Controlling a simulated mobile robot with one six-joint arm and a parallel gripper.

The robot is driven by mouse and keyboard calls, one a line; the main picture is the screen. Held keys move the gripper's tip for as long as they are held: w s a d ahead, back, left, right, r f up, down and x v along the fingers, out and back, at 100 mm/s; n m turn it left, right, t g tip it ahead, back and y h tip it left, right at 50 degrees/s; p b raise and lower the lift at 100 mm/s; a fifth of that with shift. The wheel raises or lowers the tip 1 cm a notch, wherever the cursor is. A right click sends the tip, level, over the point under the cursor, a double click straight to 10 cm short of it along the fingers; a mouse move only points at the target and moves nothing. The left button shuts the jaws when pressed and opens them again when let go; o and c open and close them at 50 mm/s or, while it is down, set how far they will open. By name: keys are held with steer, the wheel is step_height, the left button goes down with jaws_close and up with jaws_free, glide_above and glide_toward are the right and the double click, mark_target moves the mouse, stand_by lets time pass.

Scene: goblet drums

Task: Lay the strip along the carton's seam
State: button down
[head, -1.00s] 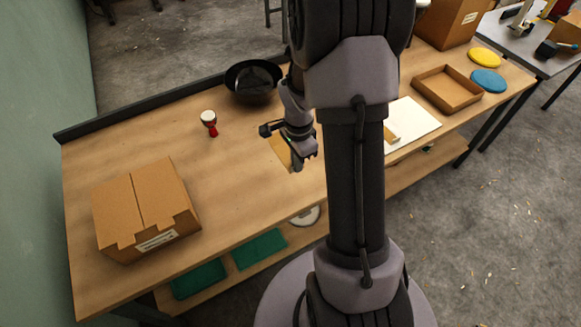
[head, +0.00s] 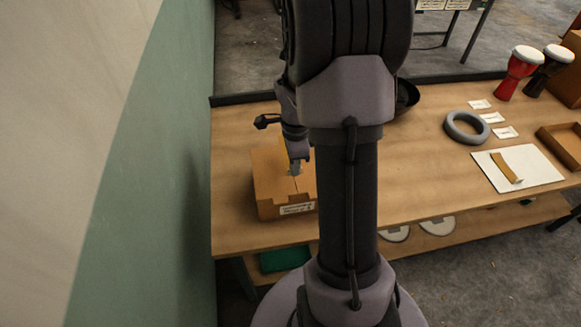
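The brown carton (head: 267,189) stands on the left part of the workbench with its flaps closed and a white label on its front. A seam line runs along its top. My gripper (head: 295,168) is over the carton's top, pointing down. Part of the carton's right side is hidden behind my arm.
To the right, the workbench (head: 420,165) holds a grey ring (head: 466,127), white cards, a white board (head: 540,165) with a curved tan piece (head: 506,167), and a tray (head: 562,143). Two goblet drums (head: 519,72) stand at the back right. A green wall (head: 175,170) is close on the left.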

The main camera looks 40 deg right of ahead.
steer(key=shift+s+d+f+b, duration=0.15)
steer(key=shift+d+f+b, duration=0.15)
steer(key=shift+f, duration=0.2)
steer(key=shift+a+f+b, duration=0.1)
steer(key=shift+f+b, duration=1.3)
steer(key=shift+f, duration=0.45)
steer(key=shift+f+b, duration=0.65)
steer(key=shift+f, duration=0.05)
steer(key=c, duration=1.6)
jaws_free()
steer(key=shift+r, duration=0.1)
